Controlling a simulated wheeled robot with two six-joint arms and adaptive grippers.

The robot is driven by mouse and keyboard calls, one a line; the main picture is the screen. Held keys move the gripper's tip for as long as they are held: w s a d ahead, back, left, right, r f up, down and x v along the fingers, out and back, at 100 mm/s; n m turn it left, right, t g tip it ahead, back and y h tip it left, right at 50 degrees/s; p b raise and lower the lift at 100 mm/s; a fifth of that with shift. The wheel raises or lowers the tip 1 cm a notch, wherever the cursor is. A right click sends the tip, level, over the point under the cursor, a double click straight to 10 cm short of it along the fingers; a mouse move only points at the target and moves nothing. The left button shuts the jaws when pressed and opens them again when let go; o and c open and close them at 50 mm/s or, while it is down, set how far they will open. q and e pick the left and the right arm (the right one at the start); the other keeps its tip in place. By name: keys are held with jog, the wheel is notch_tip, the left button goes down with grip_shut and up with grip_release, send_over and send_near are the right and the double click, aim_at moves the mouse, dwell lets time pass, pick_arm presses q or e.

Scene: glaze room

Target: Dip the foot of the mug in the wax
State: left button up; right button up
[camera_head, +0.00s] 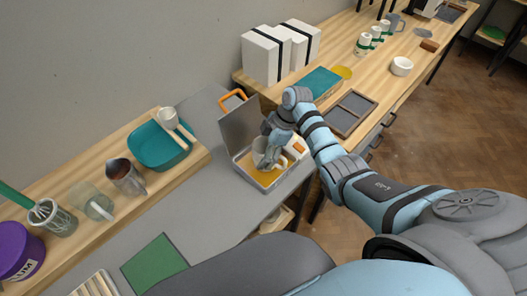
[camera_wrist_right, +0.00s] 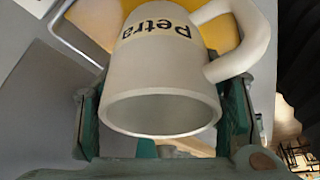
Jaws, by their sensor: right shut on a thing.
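A white mug (camera_head: 259,157) is held over the open metal wax box (camera_head: 242,172). In the right wrist view the mug (camera_wrist_right: 165,75) reads "Petra", with its handle to the right and its open mouth facing the camera. Its foot points away toward the yellow wax (camera_wrist_right: 222,36). My right gripper (camera_head: 268,158) is shut on the mug, with its fingers (camera_wrist_right: 163,118) on either side of the body. The wax (camera_head: 266,179) shows below the mug in the head view. The foot is hidden, so I cannot tell if it touches the wax. My left gripper is not in view.
The box's raised lid (camera_head: 238,122) stands behind the mug. Left is a wooden board with a teal basin (camera_head: 158,147), a metal pitcher (camera_head: 125,177), a glass jug (camera_head: 95,202) and a purple tub (camera_head: 18,252). A green mat (camera_head: 155,263) lies in front. White boxes (camera_head: 262,57) stand behind.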

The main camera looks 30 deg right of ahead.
jog(key=shift+f+b, duration=0.45)
jog(key=shift+f, duration=0.1)
dwell(0.4)
dwell(1.1)
jog(key=shift+r+p, duration=1.6)
jog(key=shift+p, duration=0.15)
jog(key=shift+r, duration=0.2)
notch_tip(320, 180, up, 2)
jog(key=p, duration=0.3)
jog(key=shift+r, duration=0.25)
notch_tip(320, 180, up, 4)
